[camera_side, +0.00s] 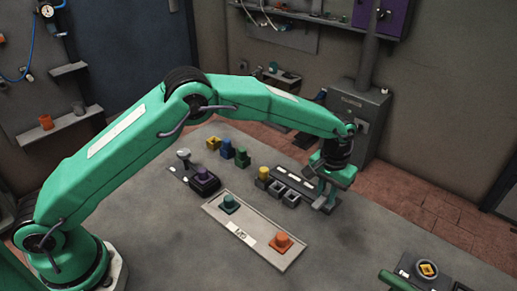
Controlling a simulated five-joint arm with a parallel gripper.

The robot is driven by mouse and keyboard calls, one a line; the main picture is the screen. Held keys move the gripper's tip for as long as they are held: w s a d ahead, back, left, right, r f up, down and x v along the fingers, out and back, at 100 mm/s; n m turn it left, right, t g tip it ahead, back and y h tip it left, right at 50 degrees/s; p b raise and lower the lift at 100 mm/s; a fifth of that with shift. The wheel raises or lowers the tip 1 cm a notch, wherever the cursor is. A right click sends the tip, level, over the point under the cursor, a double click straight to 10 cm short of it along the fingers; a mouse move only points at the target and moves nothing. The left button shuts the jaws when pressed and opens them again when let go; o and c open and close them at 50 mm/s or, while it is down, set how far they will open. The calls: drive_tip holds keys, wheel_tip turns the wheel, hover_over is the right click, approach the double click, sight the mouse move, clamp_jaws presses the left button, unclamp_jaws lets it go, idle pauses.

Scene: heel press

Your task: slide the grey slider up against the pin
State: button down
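My gripper (326,200) points down at the right end of a dark rack (290,187) on the grey table. The fingers are small and partly overlap the rack, so I cannot tell whether they are open or shut, or hold anything. The rack carries a yellow round piece (263,173) at its left end and several grey square holders (291,198) along its front. I cannot single out the grey slider or the pin for sure. A dark base further left carries a grey knob-topped post (184,155) and a purple block (204,180).
A light tray (262,241) in front of the rack holds a teal piece (229,203) and an orange piece (282,242). Yellow, blue and green blocks (242,157) stand behind. A dark fixture (427,269) is at lower right. The table's front left (165,245) is clear.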

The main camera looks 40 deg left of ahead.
drive_tip(key=a, duration=1.5)
drive_tip(key=shift+a, duration=0.15)
drive_tip(key=shift+r, duration=0.1)
drive_tip(key=c, duration=1.3)
unclamp_jaws()
wheel_tip(320, 180, up, 8)
drive_tip(key=shift+f, duration=0.15)
